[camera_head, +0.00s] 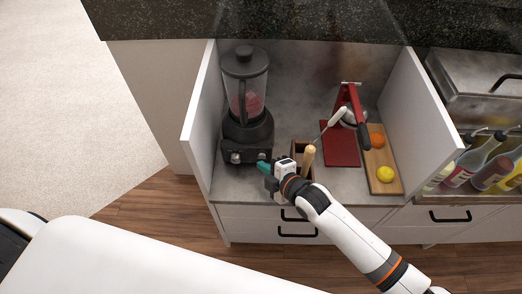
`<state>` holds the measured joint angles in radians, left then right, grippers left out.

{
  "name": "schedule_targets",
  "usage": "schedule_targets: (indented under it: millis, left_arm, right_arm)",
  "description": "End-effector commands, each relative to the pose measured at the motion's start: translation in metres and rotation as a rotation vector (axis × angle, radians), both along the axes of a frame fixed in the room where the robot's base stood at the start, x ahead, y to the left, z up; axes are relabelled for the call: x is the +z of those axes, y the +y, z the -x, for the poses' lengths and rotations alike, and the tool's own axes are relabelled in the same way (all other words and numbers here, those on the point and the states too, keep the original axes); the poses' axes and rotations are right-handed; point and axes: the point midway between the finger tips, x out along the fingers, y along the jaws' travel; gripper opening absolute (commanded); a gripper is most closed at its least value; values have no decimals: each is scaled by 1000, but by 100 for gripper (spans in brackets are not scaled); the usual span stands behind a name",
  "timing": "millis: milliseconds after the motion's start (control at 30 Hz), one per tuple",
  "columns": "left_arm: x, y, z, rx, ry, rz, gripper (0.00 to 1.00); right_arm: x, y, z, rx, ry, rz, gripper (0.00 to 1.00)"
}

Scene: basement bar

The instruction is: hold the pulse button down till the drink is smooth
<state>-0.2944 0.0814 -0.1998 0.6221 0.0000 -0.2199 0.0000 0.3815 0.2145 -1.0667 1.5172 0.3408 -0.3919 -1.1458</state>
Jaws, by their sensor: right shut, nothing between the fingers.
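The blender (247,132) stands upright at the left of the open bar niche. Its clear jar (258,84) has a dark lid and holds a red-pink drink (253,104) in its lower part. The front of the dark base carries small controls (236,157) at its left; which one is the pulse button is too small to tell. My right gripper (264,168) is shut and empty, with its teal fingertips at the lower right front of the base. I cannot tell whether they touch it. My left gripper is out of view.
A red citrus press (341,146) stands to the right, beside a wooden board (379,172) with an orange (376,140) and a lemon (385,174). A wooden holder with utensils (308,157) is close behind my right wrist. Side panels (199,120) enclose the niche; bottles (468,165) stand farther right.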

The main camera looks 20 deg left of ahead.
Motion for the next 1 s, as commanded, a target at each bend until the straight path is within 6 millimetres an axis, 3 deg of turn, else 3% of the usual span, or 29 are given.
schedule_targets:
  millis: [333, 1000]
  left_arm:
    - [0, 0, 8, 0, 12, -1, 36]
    - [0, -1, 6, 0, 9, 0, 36]
  right_arm:
    - [0, 0, 0, 0, 0, 0, 0]
    - [0, 0, 0, 0, 0, 0, 0]
